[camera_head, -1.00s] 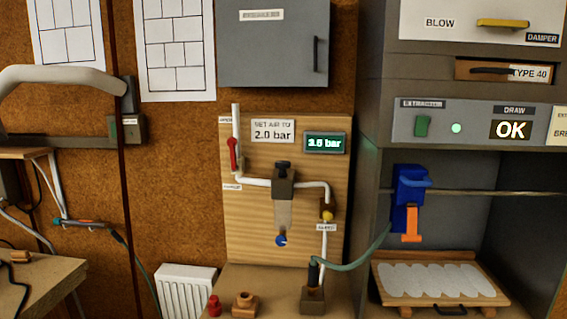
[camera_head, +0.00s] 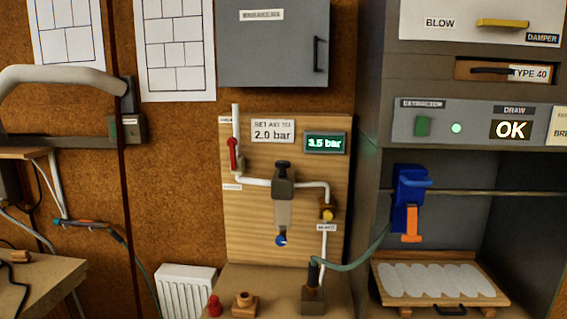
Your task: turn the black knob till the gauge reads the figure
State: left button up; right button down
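The black knob (camera_head: 283,166) sits on top of the regulator body (camera_head: 283,187), in the white pipe run on the wooden board. The gauge (camera_head: 325,143) is a small dark display with green figures that read 3.5 bar. A white sign (camera_head: 272,130) to its left reads "SET AIR TO 2.0 bar". A clear bowl (camera_head: 283,215) with a blue part (camera_head: 281,240) at its bottom hangs under the regulator. Neither of my grippers shows in the head view.
A red lever (camera_head: 233,154) is on the pipe left of the knob, and a yellow valve (camera_head: 327,213) is to its right. A grey cabinet (camera_head: 272,50) hangs above. A teal hose (camera_head: 355,262) runs right towards a blue-and-orange tool (camera_head: 411,200). The space before the knob looks clear.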

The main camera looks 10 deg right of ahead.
aim_at(282, 165)
jog(key=z, duration=0.75)
jog(key=i+j+z, duration=0.15)
jog(key=j+z, duration=0.25)
jog(key=j, duration=0.15)
jog(key=j+z, duration=0.35)
jog(key=j, duration=0.25)
jog(key=j+z, duration=0.4)
jog(key=j, duration=0.2)
jog(key=k+j+z, duration=0.1)
jog(key=j+z, duration=0.25)
jog(key=j, duration=0.25)
